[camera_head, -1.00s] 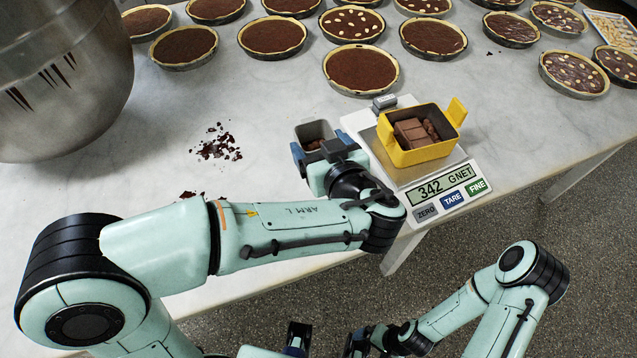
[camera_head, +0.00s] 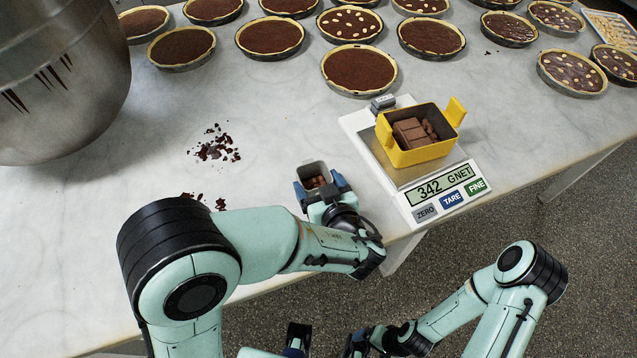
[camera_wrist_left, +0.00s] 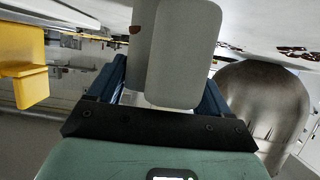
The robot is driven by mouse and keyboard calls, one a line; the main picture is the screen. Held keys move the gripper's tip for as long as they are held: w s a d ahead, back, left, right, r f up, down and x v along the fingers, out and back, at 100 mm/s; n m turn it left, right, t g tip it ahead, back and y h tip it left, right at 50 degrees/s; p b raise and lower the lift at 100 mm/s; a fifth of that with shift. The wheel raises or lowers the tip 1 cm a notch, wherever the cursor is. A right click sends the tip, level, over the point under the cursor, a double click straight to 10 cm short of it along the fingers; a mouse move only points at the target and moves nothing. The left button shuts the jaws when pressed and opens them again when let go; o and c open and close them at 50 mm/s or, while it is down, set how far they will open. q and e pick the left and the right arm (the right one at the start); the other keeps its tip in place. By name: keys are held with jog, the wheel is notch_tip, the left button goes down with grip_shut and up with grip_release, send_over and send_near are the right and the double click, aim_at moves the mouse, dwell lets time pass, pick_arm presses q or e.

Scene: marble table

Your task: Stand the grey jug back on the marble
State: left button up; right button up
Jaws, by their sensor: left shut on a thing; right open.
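The grey jug (camera_head: 313,170) is a small, open-topped vessel with brown pieces inside, near the front edge of the marble table (camera_head: 270,120), left of the scale. My left gripper (camera_head: 322,190) is shut on it, with blue fingers on either side. In the left wrist view the jug (camera_wrist_left: 180,55) fills the middle between the fingers, with a small reddish-brown spot on it. I cannot tell whether its base touches the marble. My right gripper (camera_head: 327,344) is open and empty at the bottom edge of the head view, partly cut off.
A scale (camera_head: 405,195) reading 342 bears a yellow tub (camera_head: 420,156) of chocolate pieces, close right of the jug. Dark crumbs (camera_head: 215,148) lie to the left. A large metal bowl (camera_head: 60,90) stands at far left. Several tarts (camera_head: 359,68) line the back.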

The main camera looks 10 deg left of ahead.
pick_arm(q)
jog(key=shift+f+b, duration=0.15)
jog(key=shift+b, duration=0.15)
jog(key=o, duration=1)
jog(key=shift+r+p, duration=0.35)
jog(key=shift+p, duration=0.1)
jog(key=b+v, duration=0.2)
jog(key=v, duration=1)
jog(key=shift+f, duration=0.2)
jog(key=shift+d, duration=0.1)
